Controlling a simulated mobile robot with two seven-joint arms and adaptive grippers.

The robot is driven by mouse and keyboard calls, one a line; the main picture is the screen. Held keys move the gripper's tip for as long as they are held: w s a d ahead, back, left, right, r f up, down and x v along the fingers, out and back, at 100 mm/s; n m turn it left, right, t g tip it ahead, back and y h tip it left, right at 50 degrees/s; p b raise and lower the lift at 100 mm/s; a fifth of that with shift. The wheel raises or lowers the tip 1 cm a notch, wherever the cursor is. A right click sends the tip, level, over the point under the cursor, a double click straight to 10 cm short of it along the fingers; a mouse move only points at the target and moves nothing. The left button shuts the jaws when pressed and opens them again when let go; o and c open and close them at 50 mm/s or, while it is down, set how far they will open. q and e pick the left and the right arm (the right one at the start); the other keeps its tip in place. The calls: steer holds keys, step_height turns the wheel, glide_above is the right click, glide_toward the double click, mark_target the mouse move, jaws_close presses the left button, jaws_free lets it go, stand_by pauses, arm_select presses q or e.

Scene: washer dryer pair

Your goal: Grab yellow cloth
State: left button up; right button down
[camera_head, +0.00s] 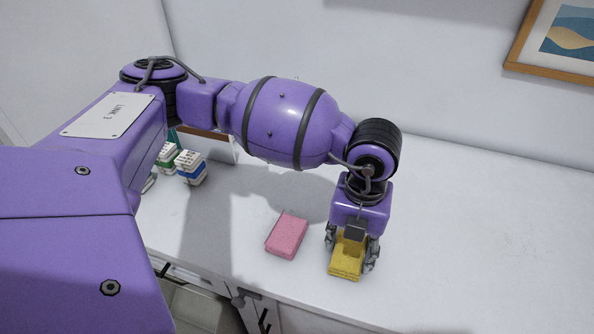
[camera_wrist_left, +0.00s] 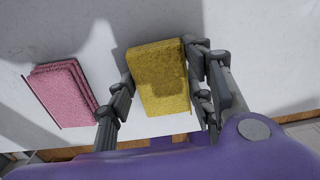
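The yellow cloth (camera_head: 345,266) is a small, thick, folded block on the white countertop, at the centre right in the head view. It also shows in the left wrist view (camera_wrist_left: 160,82), with a shadow across part of its top. My left gripper (camera_head: 351,256) points down over it, with one finger on each side. In the left wrist view the fingers (camera_wrist_left: 160,88) are spread about as wide as the cloth, close to its left and right edges. I cannot tell whether they touch it. My right gripper is not in view.
A pink folded cloth (camera_head: 287,235) lies just left of the yellow one, with a small gap. Small white boxes with blue and green bands (camera_head: 190,167) stand farther left near the wall. The counter's front edge is close. The counter on the right (camera_head: 490,240) is clear.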

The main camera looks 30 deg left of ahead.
arm_select(q)
steer(key=c, duration=0.4)
steer(key=shift+c, duration=0.2)
steer(key=shift+r, duration=0.15)
